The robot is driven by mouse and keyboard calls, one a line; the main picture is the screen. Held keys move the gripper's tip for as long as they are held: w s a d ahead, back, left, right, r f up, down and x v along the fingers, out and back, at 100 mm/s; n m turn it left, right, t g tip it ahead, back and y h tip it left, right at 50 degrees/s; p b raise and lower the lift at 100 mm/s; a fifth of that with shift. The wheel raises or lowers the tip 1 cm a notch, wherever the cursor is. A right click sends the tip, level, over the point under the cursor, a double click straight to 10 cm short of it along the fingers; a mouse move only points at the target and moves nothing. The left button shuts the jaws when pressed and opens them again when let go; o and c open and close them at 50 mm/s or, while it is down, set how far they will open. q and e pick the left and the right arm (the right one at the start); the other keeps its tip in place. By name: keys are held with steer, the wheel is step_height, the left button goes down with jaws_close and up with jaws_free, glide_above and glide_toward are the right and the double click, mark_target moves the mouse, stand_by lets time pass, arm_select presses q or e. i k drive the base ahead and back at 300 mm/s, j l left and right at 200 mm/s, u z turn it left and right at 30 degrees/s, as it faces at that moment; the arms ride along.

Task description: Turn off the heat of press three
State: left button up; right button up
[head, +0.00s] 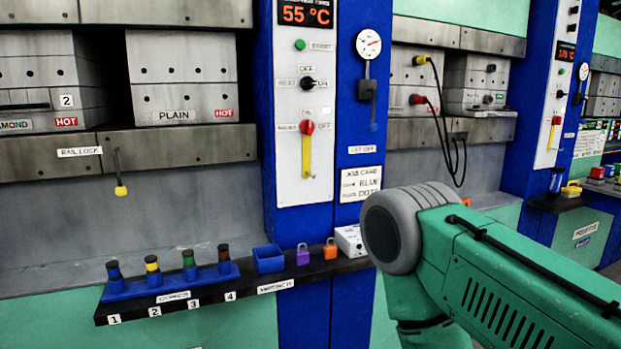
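A white control panel (321,60) on a blue column carries a red temperature display (305,13) reading 55 °C. Below it are a green start button (300,44), a black knob (308,83) with an OFF label above, and a red-topped switch (307,127) with a yellow handle (307,158) hanging down. A second column at the right has a similar panel (556,75) with a small display (566,52) and a red-and-yellow handle (553,130). I see no press number that marks press three. Neither gripper shows.
My green and grey arm fills the lower right. Moulds marked HOT (185,80) sit at the left. Cables (445,125) hang right of the gauge (368,44).

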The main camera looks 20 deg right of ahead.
mark_target(307, 83)
steer(key=i+l, duration=0.15)
steer(key=l, duration=0.25)
steer(key=i+l+u, duration=0.15)
steer(key=l, duration=0.25)
steer(key=i+l, duration=0.1)
steer(key=l, duration=0.3)
steer(key=u, duration=0.05)
